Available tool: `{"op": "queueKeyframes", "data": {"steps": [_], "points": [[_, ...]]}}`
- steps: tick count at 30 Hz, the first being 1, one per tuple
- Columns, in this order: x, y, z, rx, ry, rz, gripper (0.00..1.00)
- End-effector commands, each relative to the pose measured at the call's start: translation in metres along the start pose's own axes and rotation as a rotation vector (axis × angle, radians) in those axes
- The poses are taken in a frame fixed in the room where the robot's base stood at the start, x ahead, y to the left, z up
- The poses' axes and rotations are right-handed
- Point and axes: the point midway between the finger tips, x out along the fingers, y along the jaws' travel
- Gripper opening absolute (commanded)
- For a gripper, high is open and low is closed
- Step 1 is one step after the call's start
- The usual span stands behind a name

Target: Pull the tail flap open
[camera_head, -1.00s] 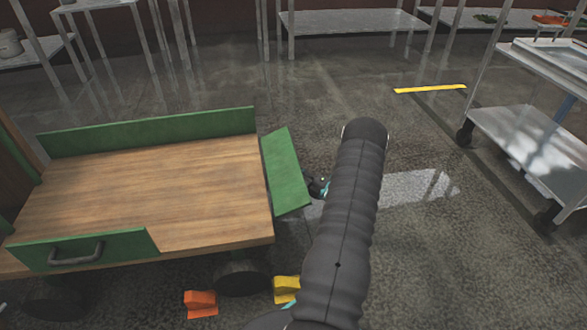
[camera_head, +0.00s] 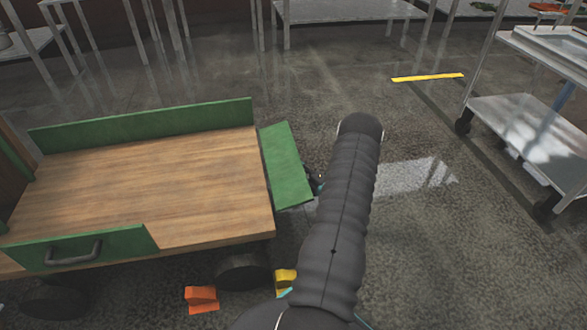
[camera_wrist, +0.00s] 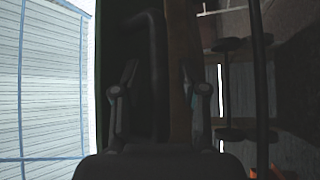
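The tail flap (camera_head: 286,165) is a green panel at the right end of the wooden cart bed (camera_head: 150,185). It leans outward at a slant from the bed's end. My gripper (camera_head: 316,181) is at the flap's outer side, mostly hidden behind my dark arm. In the wrist view, the two fingers of my gripper (camera_wrist: 159,75) stand apart, pointing forward. A dark curved bar, which looks like a handle (camera_wrist: 157,40), shows between and beyond them. The picture is dark there, and I cannot tell whether a finger touches the bar.
The bed has green side boards (camera_head: 140,126), and a grey handle (camera_head: 74,253) on the front one. Orange (camera_head: 201,298) and yellow (camera_head: 285,279) blocks lie by the cart's wheel. A metal trolley (camera_head: 525,130) stands at right. The floor between it and my arm is clear.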

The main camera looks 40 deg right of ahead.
Motion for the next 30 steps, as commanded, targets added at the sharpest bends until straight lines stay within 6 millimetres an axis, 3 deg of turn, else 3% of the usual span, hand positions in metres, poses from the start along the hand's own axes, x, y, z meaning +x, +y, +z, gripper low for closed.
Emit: {"op": "queueKeyframes", "data": {"steps": [11,24,30], "points": [[-0.012,0.001,0.003,-0.001,-0.008,0.001,0.43],[-0.091,0.000,0.002,0.000,-0.007,0.001,0.43],[-0.114,0.000,0.001,0.000,-0.005,0.001,0.43]]}}
